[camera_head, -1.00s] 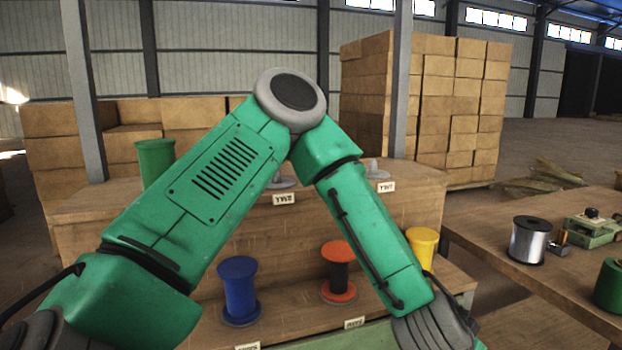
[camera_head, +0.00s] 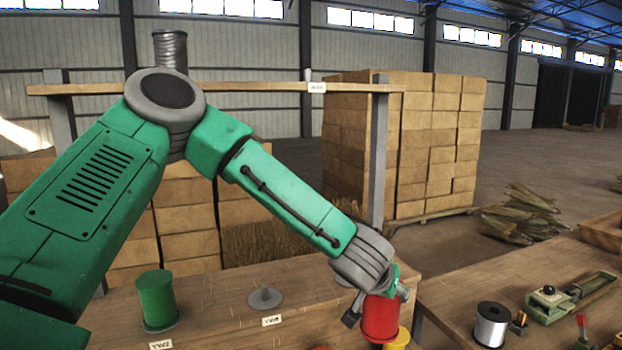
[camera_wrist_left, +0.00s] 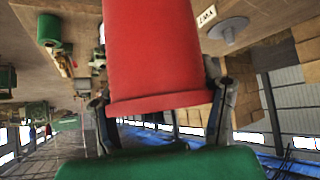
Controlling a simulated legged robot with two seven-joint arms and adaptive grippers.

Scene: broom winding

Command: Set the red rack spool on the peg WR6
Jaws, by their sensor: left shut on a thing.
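The red spool (camera_head: 380,318) is in my left gripper (camera_head: 375,290), in front of the right end of the middle shelf. In the left wrist view the red spool (camera_wrist_left: 152,55) fills the centre, with the gripper's fingers (camera_wrist_left: 160,110) closed on either side of it. A bare grey peg (camera_head: 265,298) with a round base stands on the middle shelf behind a white label (camera_head: 271,320). A peg with a label (camera_wrist_left: 207,15) also shows in the left wrist view (camera_wrist_left: 229,30). I cannot read which label says WR6. My right gripper is out of view.
A green spool (camera_head: 157,300) stands left on the middle shelf. A grey spool (camera_head: 170,50) and a small peg (camera_head: 308,75) are on the top shelf (camera_head: 240,87). A yellow spool (camera_head: 398,340) shows below the red one. The right table (camera_head: 450,290) holds a wire spool (camera_head: 491,325).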

